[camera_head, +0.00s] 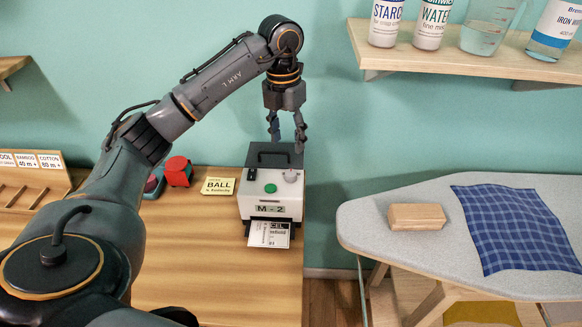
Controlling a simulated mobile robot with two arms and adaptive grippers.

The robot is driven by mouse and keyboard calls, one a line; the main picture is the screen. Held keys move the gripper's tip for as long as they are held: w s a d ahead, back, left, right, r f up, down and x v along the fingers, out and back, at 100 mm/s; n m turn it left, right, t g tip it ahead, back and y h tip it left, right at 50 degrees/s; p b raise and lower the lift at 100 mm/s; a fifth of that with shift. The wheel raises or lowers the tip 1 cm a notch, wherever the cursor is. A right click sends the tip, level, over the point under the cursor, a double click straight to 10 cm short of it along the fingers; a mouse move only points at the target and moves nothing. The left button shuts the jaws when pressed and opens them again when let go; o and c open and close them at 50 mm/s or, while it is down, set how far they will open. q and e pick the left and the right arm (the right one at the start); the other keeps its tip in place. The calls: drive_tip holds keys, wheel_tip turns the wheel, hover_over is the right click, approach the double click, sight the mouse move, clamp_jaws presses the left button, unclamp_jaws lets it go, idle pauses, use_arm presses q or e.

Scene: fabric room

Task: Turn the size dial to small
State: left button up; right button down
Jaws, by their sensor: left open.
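The white and dark grey machine marked M-2 (288,211) stands at the right end of the wooden table. A small light grey knob (291,176), which looks like the size dial, sits on the right of its sloped top. Its markings and setting are too small to read. My left gripper (287,139) points down above the back of the machine, above and behind the knob in the picture. Its fingers are apart, with nothing between them. I cannot tell how far it is from the machine. My right gripper is not in view.
The machine also has a green button (270,188), and a printed card (269,233) at its front slot. An ironing board (375,226) stands right, beyond a gap. A bottle shelf (470,66) hangs above it.

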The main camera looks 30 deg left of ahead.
sight(290, 173)
use_arm(q)
wheel_tip(290, 173, down, 4)
drive_tip(key=shift+d+p, duration=0.1)
drive_tip(key=shift+p, duration=0.2)
wheel_tip(290, 173, down, 5)
drive_tip(key=shift+w+d+f+p, duration=0.1)
drive_tip(key=shift+d+p, duration=0.05)
drive_tip(key=shift+p, duration=0.25)
drive_tip(key=shift+f, duration=0.45)
drive_tip(key=shift+c, duration=0.2)
clamp_jaws()
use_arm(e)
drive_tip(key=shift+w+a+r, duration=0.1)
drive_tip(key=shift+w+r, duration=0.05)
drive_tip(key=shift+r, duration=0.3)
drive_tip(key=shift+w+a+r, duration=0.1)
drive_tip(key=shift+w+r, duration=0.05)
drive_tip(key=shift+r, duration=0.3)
